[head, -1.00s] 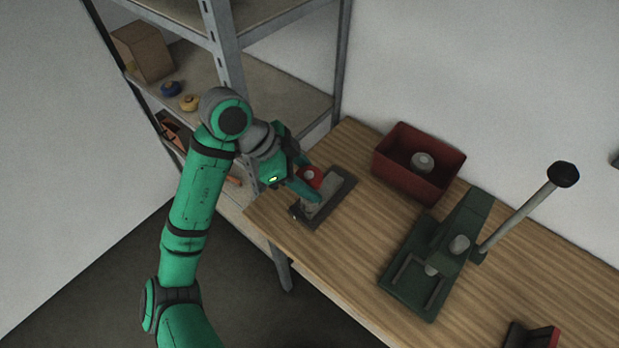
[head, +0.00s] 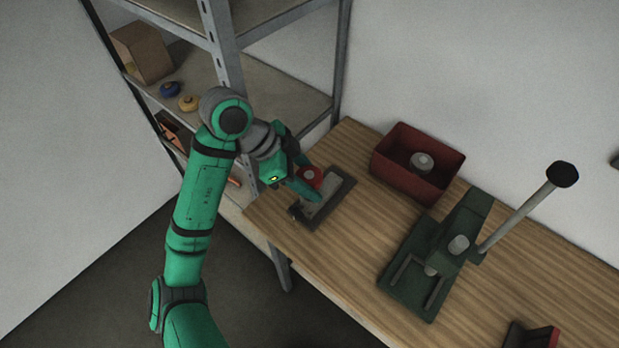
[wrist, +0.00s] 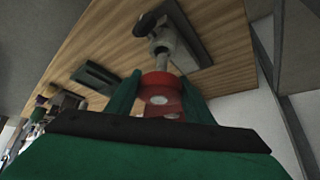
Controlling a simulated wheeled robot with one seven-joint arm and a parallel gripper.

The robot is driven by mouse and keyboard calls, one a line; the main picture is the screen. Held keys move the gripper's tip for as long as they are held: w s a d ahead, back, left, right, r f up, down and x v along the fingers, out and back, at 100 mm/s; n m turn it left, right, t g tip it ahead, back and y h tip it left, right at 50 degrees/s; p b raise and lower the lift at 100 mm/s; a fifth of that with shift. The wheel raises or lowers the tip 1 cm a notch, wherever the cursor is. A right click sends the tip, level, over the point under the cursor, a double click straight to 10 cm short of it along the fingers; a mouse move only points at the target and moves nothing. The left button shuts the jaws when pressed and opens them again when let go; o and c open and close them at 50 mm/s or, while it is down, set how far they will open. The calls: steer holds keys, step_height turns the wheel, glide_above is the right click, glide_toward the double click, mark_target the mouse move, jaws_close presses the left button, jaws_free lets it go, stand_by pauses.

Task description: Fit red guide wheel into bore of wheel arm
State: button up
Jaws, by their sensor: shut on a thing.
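The red guide wheel (head: 312,175) with a pale hub is held between the green fingers of my gripper (head: 306,185). In the wrist view the wheel (wrist: 160,82) sits between the two fingers of my gripper (wrist: 160,100). The grey wheel arm (head: 314,207) lies on a dark base plate (head: 343,190) near the bench's left end. The wheel is over or against the wheel arm.
A red bin (head: 397,166) with a grey round part (head: 421,162) stands behind on the bench (head: 365,255). A green lever press (head: 440,255) stands to the right. Metal shelving (head: 262,95) rises close behind my arm, holding blue (head: 169,89) and yellow (head: 188,103) wheels.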

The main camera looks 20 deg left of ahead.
steer(key=shift+f, duration=2.05)
steer(key=o, duration=1.2)
steer(key=v, duration=1)
steer(key=shift+a+r, duration=0.2)
steer(key=shift+r, duration=0.1)
